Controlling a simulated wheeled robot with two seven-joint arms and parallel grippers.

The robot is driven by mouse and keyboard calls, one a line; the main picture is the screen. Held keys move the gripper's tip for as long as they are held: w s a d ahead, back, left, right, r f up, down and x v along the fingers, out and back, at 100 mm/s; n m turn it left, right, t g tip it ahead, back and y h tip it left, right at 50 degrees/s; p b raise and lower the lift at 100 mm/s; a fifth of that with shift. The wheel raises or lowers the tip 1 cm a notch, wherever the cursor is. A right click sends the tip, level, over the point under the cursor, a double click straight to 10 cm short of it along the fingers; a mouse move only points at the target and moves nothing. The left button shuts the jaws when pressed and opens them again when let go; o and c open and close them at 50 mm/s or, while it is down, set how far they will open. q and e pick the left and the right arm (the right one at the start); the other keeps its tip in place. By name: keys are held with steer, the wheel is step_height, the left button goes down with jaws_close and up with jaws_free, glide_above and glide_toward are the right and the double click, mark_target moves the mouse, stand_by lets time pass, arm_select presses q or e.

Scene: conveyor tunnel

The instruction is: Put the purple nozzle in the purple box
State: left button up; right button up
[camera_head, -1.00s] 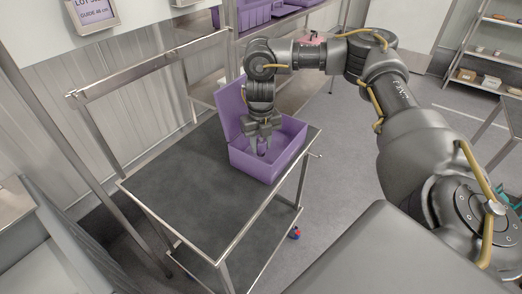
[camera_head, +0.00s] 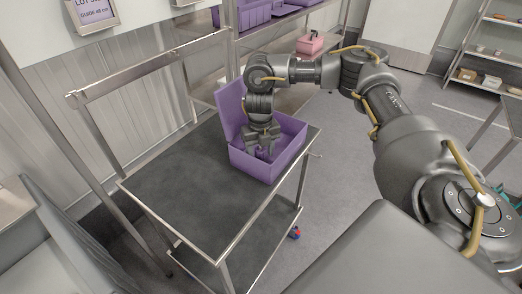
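The purple box (camera_head: 262,167) stands on the dark cart top at its far right corner, with its lid raised at the left. My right gripper (camera_head: 262,150) points down inside the box opening. Its fingers look spread apart. The purple nozzle is hard to make out now; the fingers and the matching purple of the box interior hide it. My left gripper is not in view.
The cart (camera_head: 185,185) has a clear top left of the box and a raised metal handle frame at the far left. A rack with purple bins (camera_head: 248,17) and a pink box (camera_head: 309,43) stands behind. Grey floor lies to the right.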

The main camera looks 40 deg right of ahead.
steer(key=shift+r, duration=0.15)
step_height(320, 180, up, 12)
steer(key=shift+p, duration=0.3)
stand_by(0.7)
